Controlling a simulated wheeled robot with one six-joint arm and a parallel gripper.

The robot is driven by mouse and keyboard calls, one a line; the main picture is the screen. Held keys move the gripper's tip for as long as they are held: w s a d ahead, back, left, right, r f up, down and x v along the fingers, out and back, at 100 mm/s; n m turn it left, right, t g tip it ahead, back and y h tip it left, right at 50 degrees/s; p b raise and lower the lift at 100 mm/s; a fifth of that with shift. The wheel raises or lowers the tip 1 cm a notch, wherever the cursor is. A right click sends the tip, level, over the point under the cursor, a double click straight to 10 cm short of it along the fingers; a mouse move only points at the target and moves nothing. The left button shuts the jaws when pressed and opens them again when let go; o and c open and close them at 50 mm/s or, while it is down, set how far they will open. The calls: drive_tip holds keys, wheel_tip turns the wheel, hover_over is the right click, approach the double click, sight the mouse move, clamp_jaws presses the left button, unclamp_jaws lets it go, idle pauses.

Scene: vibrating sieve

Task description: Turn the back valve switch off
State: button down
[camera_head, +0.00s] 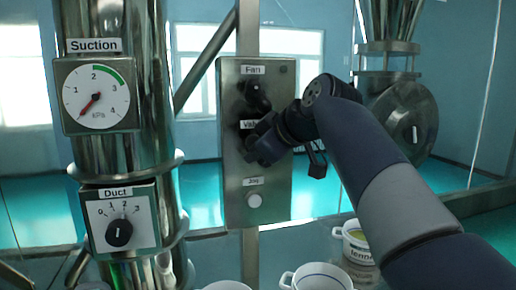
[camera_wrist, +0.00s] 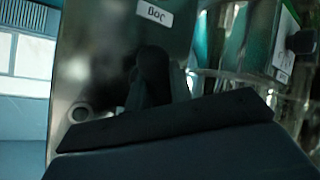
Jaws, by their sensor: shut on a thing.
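A steel control panel (camera_head: 232,190) carries labels reading Fan, Valve (partly covered) and Jog, top to bottom. My gripper (camera_head: 262,150) is at the middle of the panel, just below the Valve label (camera_head: 247,125), and is shut on the valve switch there. My gripper and wrist hide the switch in the head view. In the wrist view a dark knob shape (camera_wrist: 152,72) stands at the dark jaws, beside the upside-down Jog label (camera_wrist: 156,14). Which way the switch points cannot be told.
The black fan knob (camera_head: 257,95) is close above my gripper, and the pale jog button (camera_head: 254,201) is below. Left are the suction gauge (camera_head: 97,95), its needle low left, and the duct dial (camera_head: 119,233). White buckets (camera_head: 318,277) stand below.

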idle(0.4)
drive_tip(key=c, duration=1.5)
unclamp_jaws()
drive_tip(key=shift+c, duration=0.2)
drive_tip(key=shift+s, duration=0.1)
drive_tip(key=v, duration=1)
drive_tip(key=shift+s+r+b, duration=0.2)
drive_tip(key=shift+s+b, duration=0.05)
drive_tip(key=shift+b, duration=0.15)
drive_tip(key=shift+d, duration=0.15)
